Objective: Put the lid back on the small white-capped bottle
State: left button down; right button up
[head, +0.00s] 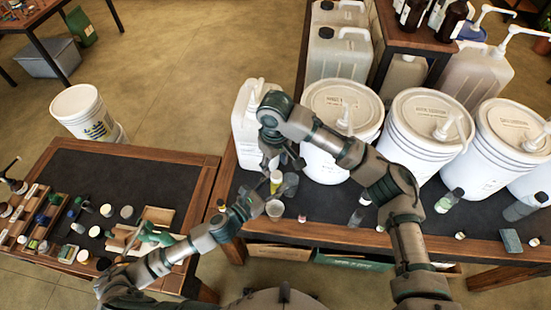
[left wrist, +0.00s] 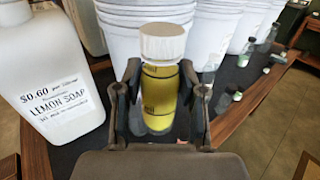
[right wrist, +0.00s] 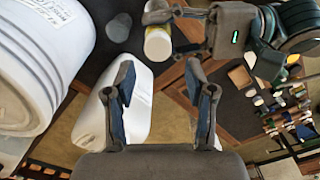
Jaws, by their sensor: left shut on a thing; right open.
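The small bottle with yellow contents (left wrist: 160,95) stands upright between the fingers of my left gripper (left wrist: 162,115), which is shut on it. Its white lid (left wrist: 163,43) sits on top of the bottle; I cannot tell how tight it is. In the right wrist view the white lid (right wrist: 158,46) shows beyond my right gripper's fingertips. My right gripper (right wrist: 161,80) is open and empty, apart from the lid. In the head view my left gripper (head: 268,190) is at the table's left end, with my right gripper (head: 281,162) just above it.
A white lemon soap jug (left wrist: 48,75) stands close to the bottle. A dark grey item (right wrist: 119,27) is near the bottle.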

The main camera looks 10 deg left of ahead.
aim_at(276, 174)
jog(key=n, duration=0.2)
jog(key=r+n, duration=0.1)
jog(key=n, duration=0.1)
jog(key=r+n, duration=0.1)
jog(key=n, duration=0.5)
jog(key=r+n, duration=0.1)
jog(key=n, duration=0.1)
jog(key=shift+d+n, duration=0.15)
jog(key=shift+n, duration=0.25)
jog(key=shift+f, duration=0.1)
jog(key=shift+f, duration=3.9)
grip_shut()
jog(key=m, duration=0.2)
jog(key=shift+w+m, duration=0.1)
jog(key=shift+m, duration=0.3)
jog(key=shift+o, duration=0.7)
grip_release()
